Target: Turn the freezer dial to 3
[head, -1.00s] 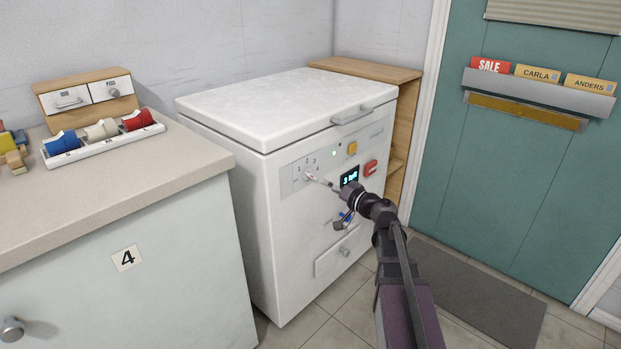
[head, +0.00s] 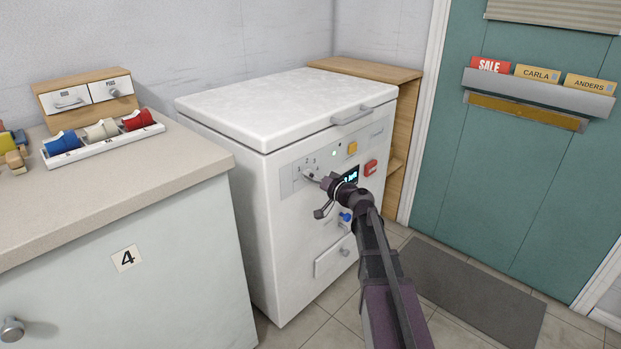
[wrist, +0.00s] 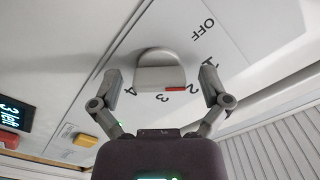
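The freezer (head: 290,210) is a white chest unit with a control panel on its front. Its dial (wrist: 158,72) is a grey knob with a red mark; in the wrist view the mark sits near 2, toward 3. The printed OFF, 1, 2, 3 and 4 run round the dial. In the head view the dial (head: 308,174) is small, and its setting is unclear. My gripper (wrist: 160,82) is open, with one finger on each side of the dial and visible gaps to it. In the head view my gripper (head: 320,180) is right at the panel.
A lit display (head: 349,177), partly behind my gripper, a yellow button (head: 352,148) and a red switch (head: 371,167) sit right of the dial. A counter (head: 100,195) with colored cups stands left. A grey mat (head: 480,290) lies on the floor.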

